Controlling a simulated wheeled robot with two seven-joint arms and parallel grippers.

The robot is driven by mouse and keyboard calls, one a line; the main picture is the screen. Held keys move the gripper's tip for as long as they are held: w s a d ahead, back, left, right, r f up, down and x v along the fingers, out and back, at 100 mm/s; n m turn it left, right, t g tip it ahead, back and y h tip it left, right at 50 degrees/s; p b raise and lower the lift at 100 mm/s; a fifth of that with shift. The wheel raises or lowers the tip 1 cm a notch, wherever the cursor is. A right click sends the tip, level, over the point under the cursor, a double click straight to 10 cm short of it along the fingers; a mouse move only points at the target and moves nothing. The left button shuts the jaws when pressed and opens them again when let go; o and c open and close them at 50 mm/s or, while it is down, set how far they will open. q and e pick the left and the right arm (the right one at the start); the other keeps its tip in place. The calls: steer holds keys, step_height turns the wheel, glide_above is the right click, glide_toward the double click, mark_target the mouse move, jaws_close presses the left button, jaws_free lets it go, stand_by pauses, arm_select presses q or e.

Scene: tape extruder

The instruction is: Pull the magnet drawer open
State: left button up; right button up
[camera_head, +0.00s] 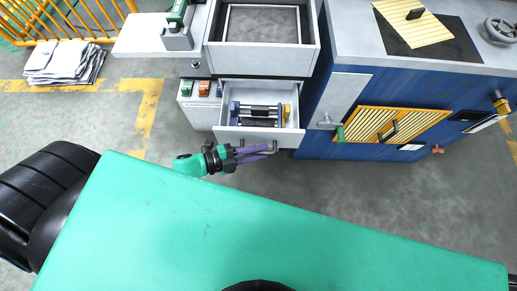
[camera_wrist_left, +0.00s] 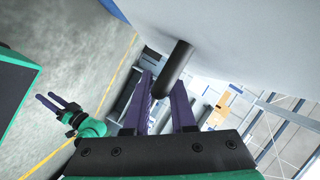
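The magnet drawer (camera_head: 219,128) is a light grey drawer that stands out from the cabinet. Dark bars with blue and yellow ends (camera_head: 257,112) lie inside it. Its dark bar handle (camera_head: 274,147) is on the front and also shows in the left wrist view (camera_wrist_left: 176,63).
An open-topped grey tray (camera_head: 219,58) sits above the drawer. A blue cabinet (camera_head: 311,128) with a yellow vented panel (camera_head: 400,124) stands to the right. A green-topped surface (camera_head: 250,225) fills the front.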

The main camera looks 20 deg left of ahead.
arm_select(q)
steer(key=shift+o, duration=0.9)
steer(key=p+v, duration=0.1)
steer(key=v, duration=1.3)
steer(key=shift+a+p, duration=0.3)
steer(key=shift+s, duration=0.1)
